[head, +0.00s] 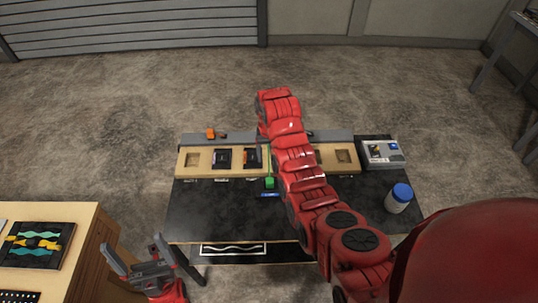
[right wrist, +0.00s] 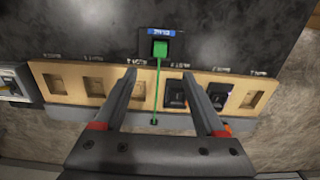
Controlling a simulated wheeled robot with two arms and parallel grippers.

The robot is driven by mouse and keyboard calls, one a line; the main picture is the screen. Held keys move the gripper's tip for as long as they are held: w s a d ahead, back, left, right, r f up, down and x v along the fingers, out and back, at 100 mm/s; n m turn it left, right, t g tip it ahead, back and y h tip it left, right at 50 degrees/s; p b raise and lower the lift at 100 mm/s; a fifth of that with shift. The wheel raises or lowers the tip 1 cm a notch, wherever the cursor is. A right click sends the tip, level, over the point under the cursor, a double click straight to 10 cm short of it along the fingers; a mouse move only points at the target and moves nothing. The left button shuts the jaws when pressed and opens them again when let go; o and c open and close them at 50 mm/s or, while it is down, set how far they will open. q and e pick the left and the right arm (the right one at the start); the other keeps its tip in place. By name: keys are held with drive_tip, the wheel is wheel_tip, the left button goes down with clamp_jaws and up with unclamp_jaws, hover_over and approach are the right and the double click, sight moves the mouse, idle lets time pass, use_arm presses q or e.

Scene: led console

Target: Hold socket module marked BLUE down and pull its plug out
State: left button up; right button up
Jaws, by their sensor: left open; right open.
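The dark socket module (right wrist: 144,44) has a blue label (right wrist: 160,31) with upside-down lettering in the right wrist view. A green plug (right wrist: 160,48) sits at it, and a green cable (right wrist: 157,85) runs from the plug to the grey rail. In the head view the plug (head: 269,183) and blue label (head: 270,195) lie on the black tabletop. My right gripper (right wrist: 159,73) is open and empty above the wooden board, its fingers either side of the cable; my arm mostly hides it in the head view. My left gripper (head: 146,254) is open and empty, left of the table's front.
The wooden board (right wrist: 62,82) has several recesses, two with black modules (right wrist: 177,94). A grey device (head: 383,153) and a blue-lidded jar (head: 398,198) stand at the table's right. A wooden cabinet (head: 85,240) is at lower left. The black tabletop's left front is clear.

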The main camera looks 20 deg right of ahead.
drive_tip(key=b, duration=0.8)
hover_over(270, 182)
wheel_tip(270, 182, down, 9)
drive_tip(key=shift+f, duration=0.1)
wheel_tip(270, 182, down, 4)
drive_tip(key=shift+f+p, duration=0.2)
drive_tip(key=shift+p, duration=0.7)
drive_tip(key=shift+f, duration=0.55)
